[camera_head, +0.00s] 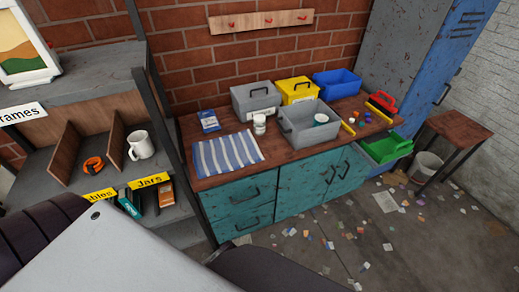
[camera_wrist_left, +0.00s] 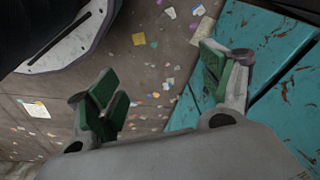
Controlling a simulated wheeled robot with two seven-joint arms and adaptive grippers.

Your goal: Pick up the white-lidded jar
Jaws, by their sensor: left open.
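A small white-lidded jar (camera_head: 259,124) stands upright on the wooden worktop (camera_head: 185,131), just left of a grey open bin (camera_head: 297,136). Another small jar-like container with a pale top and a teal side (camera_head: 321,119) sits inside that bin. My left gripper (camera_wrist_left: 165,85) shows in the left wrist view with its green-padded fingers apart and nothing between them. It is over the floor beside the teal cabinet front (camera_wrist_left: 270,70), and no jar shows in that view. In the head view neither gripper shows.
A striped cloth (camera_head: 227,153) and a blue packet (camera_head: 209,121) lie left of the jar. A shelf with a white mug (camera_head: 141,145) is at left. Paper scraps litter the floor.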

